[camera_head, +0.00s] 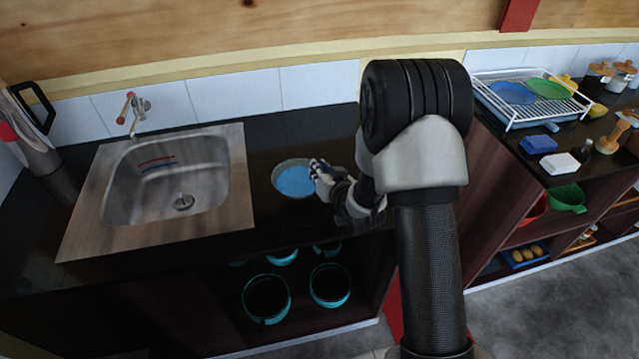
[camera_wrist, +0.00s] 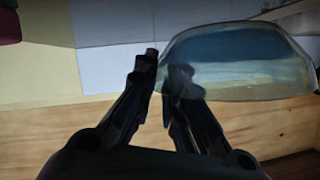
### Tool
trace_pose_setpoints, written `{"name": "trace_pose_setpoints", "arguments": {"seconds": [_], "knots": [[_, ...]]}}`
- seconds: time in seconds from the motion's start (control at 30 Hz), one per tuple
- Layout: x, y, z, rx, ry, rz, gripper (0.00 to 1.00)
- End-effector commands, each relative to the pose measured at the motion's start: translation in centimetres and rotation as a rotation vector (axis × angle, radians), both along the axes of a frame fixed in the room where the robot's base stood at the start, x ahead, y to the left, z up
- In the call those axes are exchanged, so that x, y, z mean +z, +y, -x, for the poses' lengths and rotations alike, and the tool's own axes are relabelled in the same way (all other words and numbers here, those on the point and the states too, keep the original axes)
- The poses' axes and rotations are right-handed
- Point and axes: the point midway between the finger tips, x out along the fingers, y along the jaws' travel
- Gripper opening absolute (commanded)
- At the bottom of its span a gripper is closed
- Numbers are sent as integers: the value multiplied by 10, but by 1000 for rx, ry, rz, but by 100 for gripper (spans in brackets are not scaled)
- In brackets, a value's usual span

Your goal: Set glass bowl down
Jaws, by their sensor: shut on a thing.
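The glass bowl (camera_head: 293,180) shows in the head view at or just above the dark counter, right of the sink, with blue inside it. Whether its base touches the counter cannot be told. My gripper (camera_head: 318,172) is at the bowl's right side, shut on its rim. In the wrist view the clear bowl (camera_wrist: 240,62) fills the upper right, and my gripper (camera_wrist: 162,68) has its fingertips at the bowl's left edge, one finger seen through the glass.
A steel sink (camera_head: 170,185) with a tap (camera_head: 135,108) is left of the bowl. The dark counter (camera_head: 270,225) is bare around the bowl. Teal pots (camera_head: 266,298) stand on the shelf below. A white dish rack (camera_head: 530,98) with plates, a blue sponge (camera_head: 538,144) and other items are at the right.

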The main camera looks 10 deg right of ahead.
Motion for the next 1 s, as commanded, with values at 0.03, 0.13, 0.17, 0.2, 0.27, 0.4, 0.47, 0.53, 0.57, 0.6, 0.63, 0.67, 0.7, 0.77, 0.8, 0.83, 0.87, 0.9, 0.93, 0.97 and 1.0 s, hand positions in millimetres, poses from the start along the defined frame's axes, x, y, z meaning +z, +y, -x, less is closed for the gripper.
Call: {"name": "trace_pose_setpoints", "arguments": {"seconds": [0.03, 0.13, 0.17, 0.2, 0.27, 0.4, 0.47, 0.53, 0.57, 0.6, 0.63, 0.67, 0.7, 0.77, 0.8, 0.83, 0.87, 0.9, 0.93, 0.97, 1.0], "knots": [[-5, 0, 0, 0, 0, -1, 0], [-19, 0, 0, -1, 1, -1, 0], [-24, 0, 0, -1, 1, -1, 0], [-31, 0, 0, -1, 2, 0, 0], [-38, 0, 0, -1, 2, 0, 0], [-40, 0, 0, -1, -3, 0, 0], [-40, 0, 0, -1, -3, 0, 0], [-40, 0, 0, -1, -2, 0, 0], [-40, 0, 0, -1, -2, 0, 0], [-41, 0, 0, -1, -2, 0, 0], [-42, 0, 0, -1, -2, 0, 0], [-43, 0, 0, -1, -2, 0, 0], [-45, 0, 1, 0, 2, 0, 12], [-44, 0, 1, 0, 2, 0, 16], [-44, 0, 1, 0, 3, 0, 18], [-44, 0, 1, 0, 3, 0, 20], [-44, 0, 1, 0, 3, 0, 22], [-44, 0, 1, 0, 3, 0, 25], [-44, 0, 1, 0, 3, 0, 27], [-44, 0, 1, 0, 3, 0, 29], [-44, 0, 1, 0, 3, 0, 32]]}}
